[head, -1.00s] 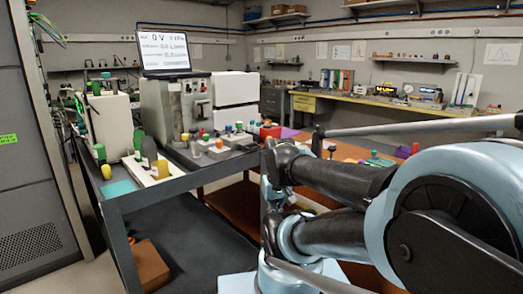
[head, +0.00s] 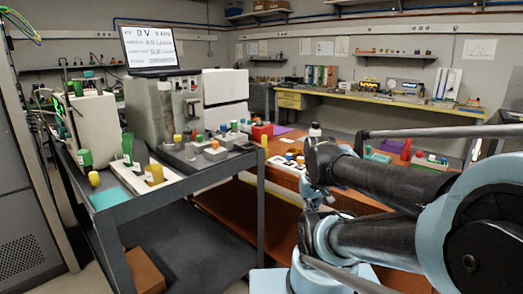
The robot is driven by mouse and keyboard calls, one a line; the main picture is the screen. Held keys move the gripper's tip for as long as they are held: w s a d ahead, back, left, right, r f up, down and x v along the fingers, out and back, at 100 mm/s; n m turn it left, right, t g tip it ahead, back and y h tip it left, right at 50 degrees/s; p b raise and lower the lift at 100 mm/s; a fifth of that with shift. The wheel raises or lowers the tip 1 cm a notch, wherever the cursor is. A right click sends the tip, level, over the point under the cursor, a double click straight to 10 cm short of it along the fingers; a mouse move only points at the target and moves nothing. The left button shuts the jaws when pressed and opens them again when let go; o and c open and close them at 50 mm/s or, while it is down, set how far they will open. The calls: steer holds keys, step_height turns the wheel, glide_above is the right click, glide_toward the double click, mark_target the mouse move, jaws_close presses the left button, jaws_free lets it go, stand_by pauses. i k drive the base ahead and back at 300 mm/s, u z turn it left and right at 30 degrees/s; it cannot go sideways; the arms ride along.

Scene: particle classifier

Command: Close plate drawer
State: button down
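No part is clearly recognisable as the plate drawer, and I cannot tell whether any drawer stands open. A two-tier white box unit (head: 225,88) stands at the back of the grey cart (head: 150,196), beside a grey-white instrument (head: 150,110) with a front panel. A laptop (head: 152,47) with text on its screen sits above that instrument. My arm's blue and black links fill the right side. My gripper's fingers cannot be made out.
Bottles and coloured caps crowd the cart top, among them a yellow-capped item (head: 154,174). A brown box (head: 143,270) lies on the lower shelf. Behind my arm is an orange-brown table (head: 285,151) with small items. A yellow-edged bench (head: 400,103) runs along the back wall.

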mark_target(244, 145)
steer(key=k, duration=0.95)
steer(key=u, duration=0.3)
steer(key=i, duration=0.45)
